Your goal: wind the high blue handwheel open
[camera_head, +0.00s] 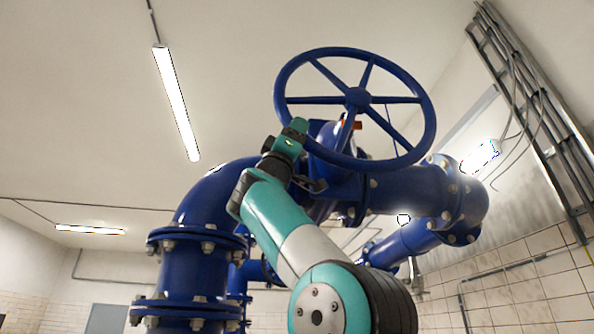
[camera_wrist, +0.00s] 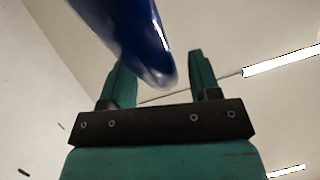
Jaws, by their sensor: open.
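The high blue handwheel (camera_head: 358,99) is in the upper middle of the head view, a round rim with several spokes and a hub, tilted towards the camera. My gripper (camera_head: 297,129) is at the lower left part of its rim and hides a bit of it. In the wrist view my gripper (camera_wrist: 157,62) has its two green fingers apart. A glossy blue rounded piece (camera_wrist: 140,40), apparently the rim, comes down from the top between the fingers. I cannot tell whether either finger touches it.
A blue pipe elbow (camera_head: 215,200) with bolted flanges stands left of my arm. The blue valve body and a pipe (camera_head: 400,195) lie below and right of the wheel. Cable trays (camera_head: 535,110) run along the right wall. Open space lies left of the wheel.

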